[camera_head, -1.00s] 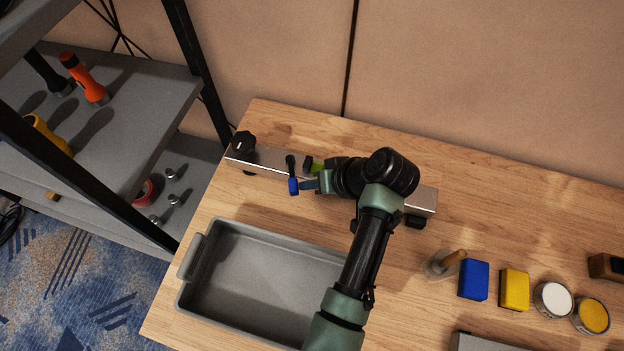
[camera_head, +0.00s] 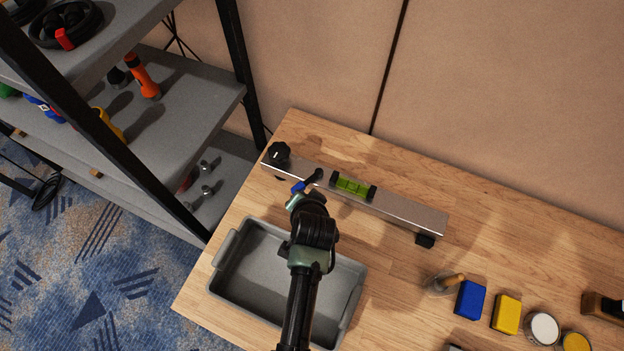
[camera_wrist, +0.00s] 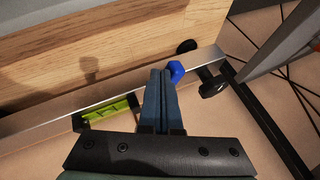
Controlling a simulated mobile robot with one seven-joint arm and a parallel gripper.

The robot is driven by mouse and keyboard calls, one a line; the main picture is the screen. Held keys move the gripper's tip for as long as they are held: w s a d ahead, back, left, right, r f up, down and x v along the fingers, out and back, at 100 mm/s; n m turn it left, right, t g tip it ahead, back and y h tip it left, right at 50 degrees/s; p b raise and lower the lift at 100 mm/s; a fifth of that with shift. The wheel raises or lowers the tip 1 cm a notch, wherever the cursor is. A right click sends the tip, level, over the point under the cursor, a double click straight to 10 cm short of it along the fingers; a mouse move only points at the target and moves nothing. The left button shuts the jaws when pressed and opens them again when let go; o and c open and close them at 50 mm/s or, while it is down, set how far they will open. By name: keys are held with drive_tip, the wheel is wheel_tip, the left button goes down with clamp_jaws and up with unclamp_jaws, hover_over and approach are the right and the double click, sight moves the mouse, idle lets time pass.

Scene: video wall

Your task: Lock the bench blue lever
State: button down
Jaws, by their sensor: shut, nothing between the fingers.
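The bench rail is a long silver bar (camera_head: 405,211) on the wooden bench, with a green level vial (camera_head: 353,186). The lever has a black arm and a blue handle (camera_head: 299,187). In the head view it slants down-left from its pivot on the bar, towards the black knob. My gripper (camera_head: 293,201) is just in front of the blue handle. In the wrist view my gripper (camera_wrist: 160,73) is shut and empty, its fingertips right beside the blue handle (camera_wrist: 177,72). I cannot tell whether they touch. The black arm is mostly hidden there.
A black knob (camera_head: 278,153) stands at the bar's left end. A grey tray (camera_head: 228,246) lies in front of the bar, below my arm. A shelf rack (camera_head: 205,96) stands at left. Blue (camera_head: 471,300) and yellow (camera_head: 506,314) blocks sit at right.

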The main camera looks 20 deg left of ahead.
drive_tip(key=shift+a, duration=0.4)
drive_tip(key=shift+w+d, duration=0.1)
drive_tip(key=shift+d, duration=0.05)
drive_tip(key=shift+w+d, duration=0.45)
drive_tip(key=shift+w, duration=0.1)
drive_tip(key=shift+s, duration=0.1)
